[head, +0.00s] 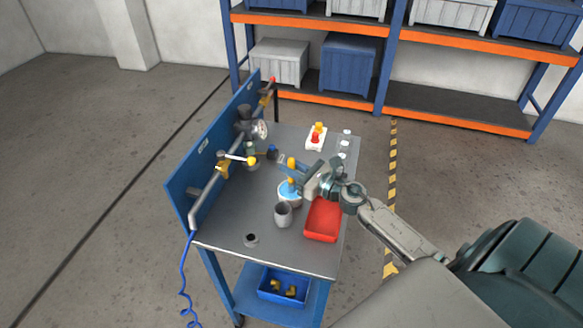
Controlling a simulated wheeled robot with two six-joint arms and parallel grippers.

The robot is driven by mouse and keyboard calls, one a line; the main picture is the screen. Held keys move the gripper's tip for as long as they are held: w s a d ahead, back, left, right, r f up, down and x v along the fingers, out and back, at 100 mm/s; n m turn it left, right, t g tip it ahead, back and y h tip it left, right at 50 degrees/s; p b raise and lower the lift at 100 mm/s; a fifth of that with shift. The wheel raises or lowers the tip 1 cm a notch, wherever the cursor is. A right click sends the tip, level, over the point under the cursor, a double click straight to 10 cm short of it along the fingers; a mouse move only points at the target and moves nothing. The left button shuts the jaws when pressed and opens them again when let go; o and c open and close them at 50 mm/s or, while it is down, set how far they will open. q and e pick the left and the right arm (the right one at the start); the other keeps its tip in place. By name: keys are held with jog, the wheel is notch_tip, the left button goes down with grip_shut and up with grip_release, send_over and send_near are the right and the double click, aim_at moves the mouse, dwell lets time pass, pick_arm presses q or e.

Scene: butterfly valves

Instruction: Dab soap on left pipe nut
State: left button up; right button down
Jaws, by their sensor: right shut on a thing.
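The pipe (206,192) runs along a blue back panel (181,192) at the left of the workbench. A brass-coloured nut (218,169) sits on its left part, near a lever with a yellow knob (252,161). My right gripper (293,171) is over the bench, to the right of the pipe and apart from it. It is shut on an upright brush-like tool (291,162) with a yellow top. The tool's lower end is over or in a white dish with blue soap (289,197); I cannot tell which. My left gripper is not in view.
A grey cup (283,214) and a red tray (322,221) stand near the dish. A small dark ring (251,240) lies at the front. A gauge (260,129) is on the pipe. A white box with red and yellow buttons (316,137) stands at the back. The front-left bench top is clear.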

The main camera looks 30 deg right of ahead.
notch_tip(320, 180, up, 7)
jog(key=p, duration=0.6)
jog(key=shift+p, duration=0.3)
jog(key=shift+f, duration=0.1)
dwell(0.4)
